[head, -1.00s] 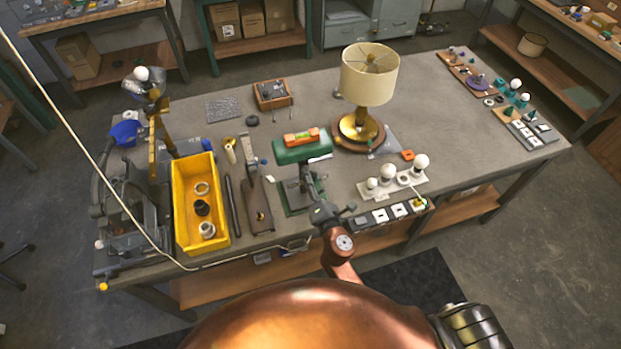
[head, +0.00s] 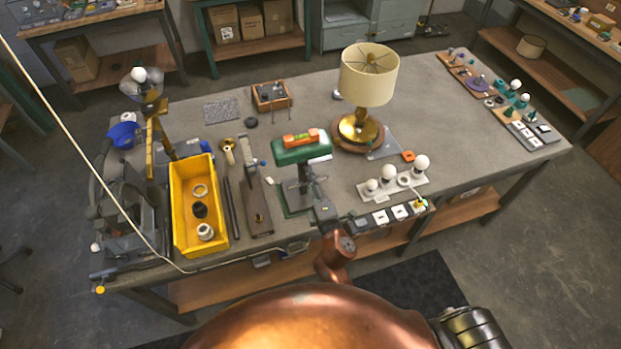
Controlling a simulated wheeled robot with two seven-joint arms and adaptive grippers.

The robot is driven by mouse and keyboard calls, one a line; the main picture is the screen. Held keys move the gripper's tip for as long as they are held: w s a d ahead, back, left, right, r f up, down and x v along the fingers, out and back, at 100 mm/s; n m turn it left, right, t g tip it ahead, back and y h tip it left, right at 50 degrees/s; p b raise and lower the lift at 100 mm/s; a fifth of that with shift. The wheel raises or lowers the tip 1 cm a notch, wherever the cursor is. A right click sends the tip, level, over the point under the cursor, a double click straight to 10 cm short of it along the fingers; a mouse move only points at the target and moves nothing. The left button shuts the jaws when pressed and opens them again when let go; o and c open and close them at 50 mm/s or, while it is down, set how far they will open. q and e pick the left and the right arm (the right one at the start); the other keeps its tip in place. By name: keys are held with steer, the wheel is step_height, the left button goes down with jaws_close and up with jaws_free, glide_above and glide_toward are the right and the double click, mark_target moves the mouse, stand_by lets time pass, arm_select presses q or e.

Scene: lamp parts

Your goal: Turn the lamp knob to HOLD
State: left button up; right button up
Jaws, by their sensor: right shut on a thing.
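A green-shaded lamp (head: 290,155) stands upright on a green base (head: 291,211) near the front middle of the table. An orange level (head: 300,139) lies on top of its shade. My right gripper (head: 314,186) reaches up from the front edge to the right side of the lamp's stem. It is shut on a small part there that looks like the lamp knob; the fingers hide it. I cannot read any marking or the knob's setting. A second lamp (head: 368,75) with a beige shade stands farther back. My left gripper is out of view.
A yellow bin (head: 181,222) and several tools stand left of the green lamp. A white strip with round bulbs (head: 408,184) and a row of switches (head: 380,216) lie close to its right. The table middle behind is mostly clear.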

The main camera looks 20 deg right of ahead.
stand_by(0.3)
steer(key=o, duration=1.2)
steer(key=shift+s, duration=0.1)
steer(key=s, duration=0.7)
steer(key=shift+s, duration=0.2)
steer(key=shift+d, duration=0.1)
